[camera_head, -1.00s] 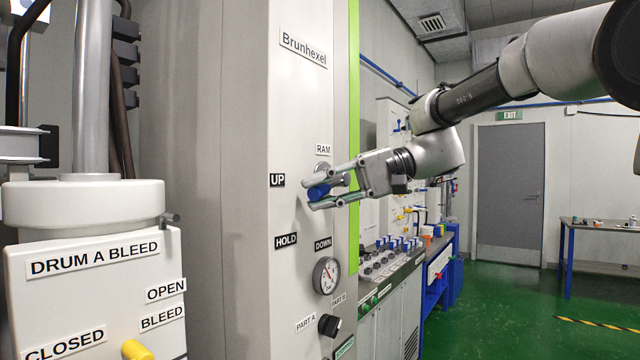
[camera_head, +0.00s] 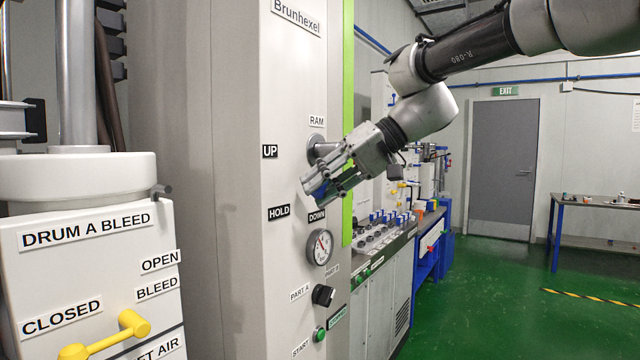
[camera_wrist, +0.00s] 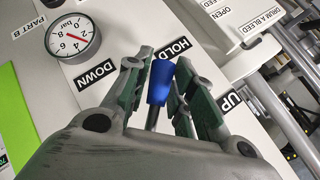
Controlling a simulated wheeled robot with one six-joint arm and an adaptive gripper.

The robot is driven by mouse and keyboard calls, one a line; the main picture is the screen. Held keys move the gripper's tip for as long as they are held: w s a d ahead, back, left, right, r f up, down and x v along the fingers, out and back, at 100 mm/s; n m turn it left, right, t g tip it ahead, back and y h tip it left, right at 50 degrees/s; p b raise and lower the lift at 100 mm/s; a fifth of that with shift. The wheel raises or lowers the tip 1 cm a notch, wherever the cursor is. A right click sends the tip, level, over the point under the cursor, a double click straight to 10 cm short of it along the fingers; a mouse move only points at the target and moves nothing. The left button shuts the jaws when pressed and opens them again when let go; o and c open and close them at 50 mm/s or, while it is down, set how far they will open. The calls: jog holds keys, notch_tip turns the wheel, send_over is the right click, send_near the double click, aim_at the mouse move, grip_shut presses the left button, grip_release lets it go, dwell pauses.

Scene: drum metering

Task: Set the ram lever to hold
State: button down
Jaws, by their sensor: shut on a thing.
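The ram lever has a blue grip (camera_wrist: 160,84) on a thin grey stem. In the wrist view its end points at the HOLD label (camera_wrist: 170,50), with the DOWN label (camera_wrist: 97,73) to the left and the UP label (camera_wrist: 231,101) to the right. My gripper (camera_wrist: 163,76) has its green-padded fingers on both sides of the grip and is shut on it. The fingers hide most of the lever there.
A pressure gauge (camera_head: 320,247) sits just below the DOWN label, with a black knob (camera_head: 323,295) and a green button (camera_head: 319,334) lower down. The white drum unit with a yellow bleed handle (camera_head: 104,335) stands at the left. Green floor is open at the right.

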dwell(0.3)
jog(key=c, duration=1.2)
grip_release()
jog(key=shift+d, duration=0.1)
jog(key=v, duration=1.2)
jog(key=shift+f, duration=0.1)
